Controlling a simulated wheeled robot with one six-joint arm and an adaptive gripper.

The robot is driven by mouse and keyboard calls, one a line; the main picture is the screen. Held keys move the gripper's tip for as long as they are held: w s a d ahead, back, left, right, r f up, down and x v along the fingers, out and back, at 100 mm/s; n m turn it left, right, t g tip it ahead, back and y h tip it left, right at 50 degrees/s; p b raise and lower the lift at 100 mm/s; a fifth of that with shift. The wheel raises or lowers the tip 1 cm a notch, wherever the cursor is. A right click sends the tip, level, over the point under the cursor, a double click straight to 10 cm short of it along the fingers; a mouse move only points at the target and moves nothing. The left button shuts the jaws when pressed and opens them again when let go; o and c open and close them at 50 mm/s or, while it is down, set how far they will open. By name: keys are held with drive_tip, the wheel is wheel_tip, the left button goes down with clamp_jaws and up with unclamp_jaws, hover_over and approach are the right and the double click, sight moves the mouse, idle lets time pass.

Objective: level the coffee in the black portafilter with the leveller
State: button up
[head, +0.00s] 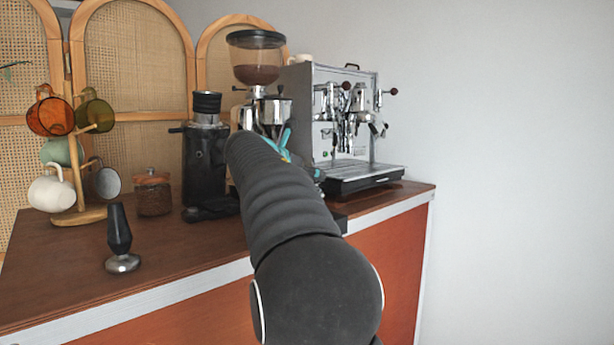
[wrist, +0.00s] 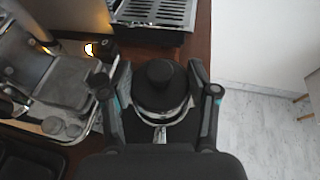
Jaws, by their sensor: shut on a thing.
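My gripper (wrist: 158,88) is shut on a round black piece with a raised knob, which looks like the leveller (wrist: 160,74). A finger stands on either side of it in the wrist view. A bright metal rim shows around its lower edge, with a small metal part at the near side. I cannot tell whether this metal belongs to the leveller or to the black portafilter beneath it. The portafilter is not clearly visible in either view. In the head view my arm hides most of the gripper and what it holds, in front of the espresso machine (head: 325,110).
A drip tray (wrist: 155,12) lies just beyond the gripper. Grinder metalwork (wrist: 65,85) stands close on the left in the wrist view. The tamper (head: 120,240), a lidded jar (head: 153,195) and a mug tree (head: 84,212) stand on the left counter. The counter's front edge is near.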

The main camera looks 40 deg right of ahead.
drive_tip(key=shift+r+p, duration=0.35)
drive_tip(key=shift+r, duration=0.45)
drive_tip(key=shift+r, duration=2.35)
drive_tip(key=shift+s, duration=0.15)
